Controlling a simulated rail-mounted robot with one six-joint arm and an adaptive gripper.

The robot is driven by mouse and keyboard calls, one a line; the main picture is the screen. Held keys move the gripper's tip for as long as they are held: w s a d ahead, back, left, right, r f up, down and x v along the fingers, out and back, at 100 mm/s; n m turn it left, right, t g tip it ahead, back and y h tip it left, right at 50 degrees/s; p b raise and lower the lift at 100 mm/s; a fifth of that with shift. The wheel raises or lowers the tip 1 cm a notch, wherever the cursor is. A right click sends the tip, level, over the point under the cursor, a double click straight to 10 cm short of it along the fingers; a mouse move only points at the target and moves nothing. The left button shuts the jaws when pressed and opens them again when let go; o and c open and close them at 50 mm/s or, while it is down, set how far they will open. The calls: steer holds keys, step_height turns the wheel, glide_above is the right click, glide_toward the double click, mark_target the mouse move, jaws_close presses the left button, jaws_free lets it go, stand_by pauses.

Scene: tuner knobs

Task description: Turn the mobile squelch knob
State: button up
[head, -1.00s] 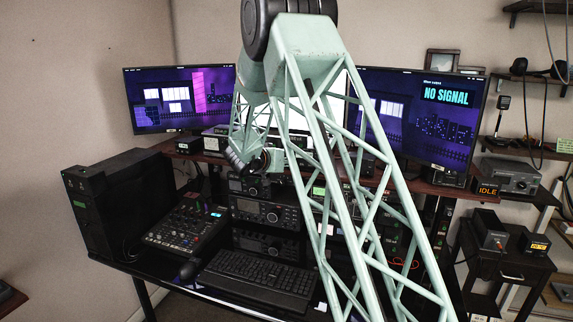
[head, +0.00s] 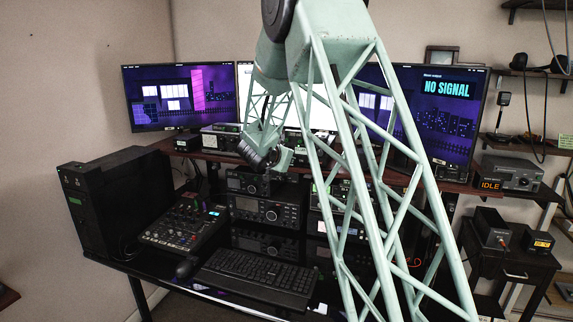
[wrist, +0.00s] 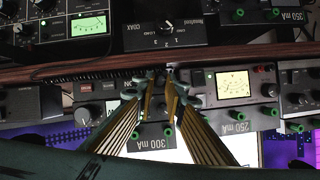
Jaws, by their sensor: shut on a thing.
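In the wrist view, my gripper (wrist: 160,80) reaches with its two long, ribbed fingers to the front of a dark unit (wrist: 158,112) labelled 300 mA. The fingertips are close together and shut on a small dark knob, mostly hidden between them. I cannot read a squelch label there. In the head view, the wrist end of my arm is bent toward the equipment under the middle monitor, and the fingertips are too small to make out.
A lit-meter unit (wrist: 233,85) sits beside the fingers. A wooden shelf edge (wrist: 120,66) runs across the wrist view. Below the shelf stand stacked radios (head: 266,211), a mixer (head: 184,222) and a keyboard (head: 255,277). Monitors (head: 180,97) stand behind.

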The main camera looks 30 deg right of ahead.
steer(key=shift+b, duration=0.35)
steer(key=o, duration=0.6)
steer(key=shift+c, duration=0.2)
steer(key=shift+s, duration=0.1)
steer(key=v, duration=1.2)
steer(key=shift+r, duration=0.1)
stand_by(0.5)
